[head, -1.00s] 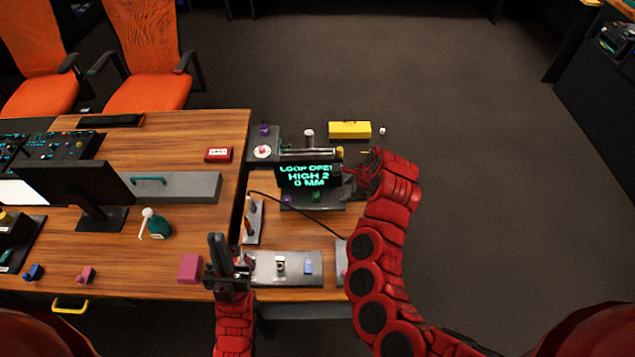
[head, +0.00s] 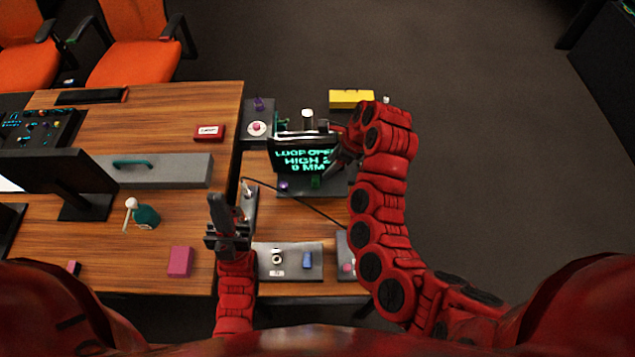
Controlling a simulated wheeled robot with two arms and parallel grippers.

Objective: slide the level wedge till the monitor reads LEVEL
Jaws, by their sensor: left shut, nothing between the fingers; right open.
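The monitor (head: 303,160) is a dark screen on a grey base, with green text that seems to read "LOOP OPEN", "HIGH 2" and "0 MM". Its right end is partly covered by my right arm. My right gripper (head: 340,166) is open beside the monitor's right edge; its fingers are dark and small, and I cannot tell whether they touch anything. My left gripper (head: 222,210) is shut and empty, over the desk's right edge, left of a small upright grey plate (head: 249,208). I cannot tell which part is the level wedge.
A grey plate (head: 268,262) with a black-and-white knob and a blue block (head: 307,260) lies at the front. A cable crosses the small table. A yellow box (head: 350,98) is behind.

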